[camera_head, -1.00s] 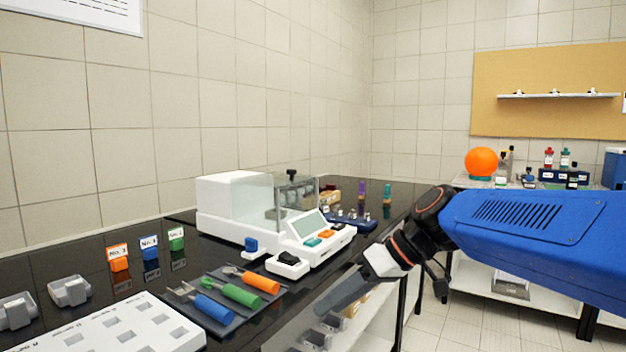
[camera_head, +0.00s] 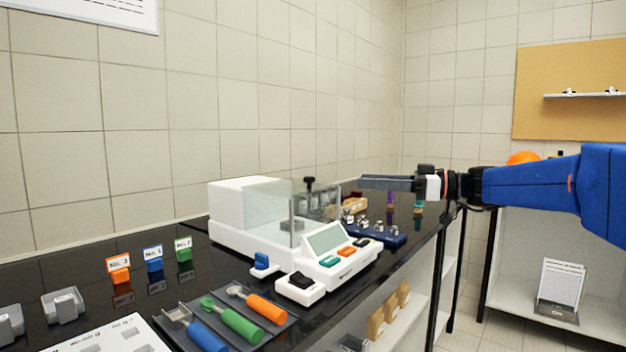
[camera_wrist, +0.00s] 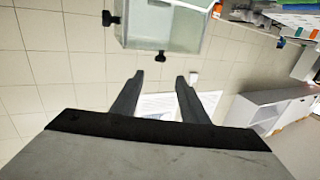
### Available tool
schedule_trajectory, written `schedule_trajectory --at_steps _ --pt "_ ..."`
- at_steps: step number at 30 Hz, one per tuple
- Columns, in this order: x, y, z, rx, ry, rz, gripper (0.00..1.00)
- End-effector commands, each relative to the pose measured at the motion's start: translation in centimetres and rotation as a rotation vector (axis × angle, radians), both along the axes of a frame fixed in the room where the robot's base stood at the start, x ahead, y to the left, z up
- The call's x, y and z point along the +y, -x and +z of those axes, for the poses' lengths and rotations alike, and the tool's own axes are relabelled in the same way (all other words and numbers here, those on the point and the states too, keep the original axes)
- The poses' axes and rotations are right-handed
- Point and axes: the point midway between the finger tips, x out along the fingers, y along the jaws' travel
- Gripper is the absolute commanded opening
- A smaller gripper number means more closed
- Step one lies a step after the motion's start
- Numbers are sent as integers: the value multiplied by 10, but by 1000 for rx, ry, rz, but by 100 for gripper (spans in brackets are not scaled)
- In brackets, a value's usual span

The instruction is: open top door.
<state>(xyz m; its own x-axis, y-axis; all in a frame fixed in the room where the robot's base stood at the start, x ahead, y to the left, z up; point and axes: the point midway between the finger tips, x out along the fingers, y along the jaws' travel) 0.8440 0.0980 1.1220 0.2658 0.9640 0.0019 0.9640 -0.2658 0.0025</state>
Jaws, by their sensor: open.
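A white balance (camera_head: 240,195) with a clear glass chamber (camera_head: 285,209) stands on the black bench in the head view. A dark knob (camera_head: 310,183) shows at the top of the chamber. The glass looks shut, but the top panel is hard to make out. My gripper (camera_head: 361,183) is level, right of the knob and apart from it. In the wrist view my gripper (camera_wrist: 158,80) is open and empty. The glass chamber (camera_wrist: 165,25) lies beyond the fingertips there, with one black knob (camera_wrist: 160,56) near its edge and another (camera_wrist: 109,18) at its left.
A control panel (camera_head: 328,240) fronts the balance. A blue rack of weights (camera_head: 378,234) stands right of it. Three coloured-handled tools (camera_head: 238,323) lie on a dark tray in front, with numbered blocks (camera_head: 154,262) at left. Air above the bench is clear.

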Motion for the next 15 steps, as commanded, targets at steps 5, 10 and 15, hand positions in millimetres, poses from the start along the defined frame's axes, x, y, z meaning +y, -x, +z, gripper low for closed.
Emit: schedule_trajectory --at_steps 5,10,15 --pt "27 -7 0 1 1 2 40" --pt "53 -13 0 2 0 3 40" --pt "78 -21 -1 3 1 3 40"
